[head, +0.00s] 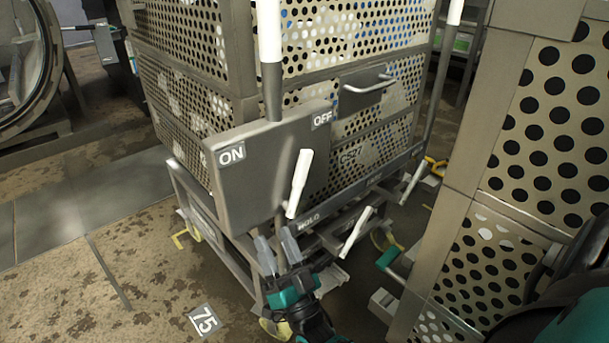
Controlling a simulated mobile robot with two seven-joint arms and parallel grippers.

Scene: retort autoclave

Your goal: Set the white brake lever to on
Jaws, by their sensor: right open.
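The white brake lever (298,184) stands in front of a grey plate (250,180) on the perforated cart. Its upper end tilts slightly right. The plate carries an ON label (232,154) at its left and an OFF label (322,118) at its right. The lever's top lies between the two labels, closer to the OFF side. My right gripper (275,240) is open and empty, just below and left of the lever's lower end. I see no contact between its fingers and the lever. My left gripper is out of view.
Another white handle (356,231) sticks out low on the cart, right of my gripper. A tall post with a white grip (269,30) rises above the plate. A second perforated cart (545,120) stands close on the right. The floor (90,270) at left is clear.

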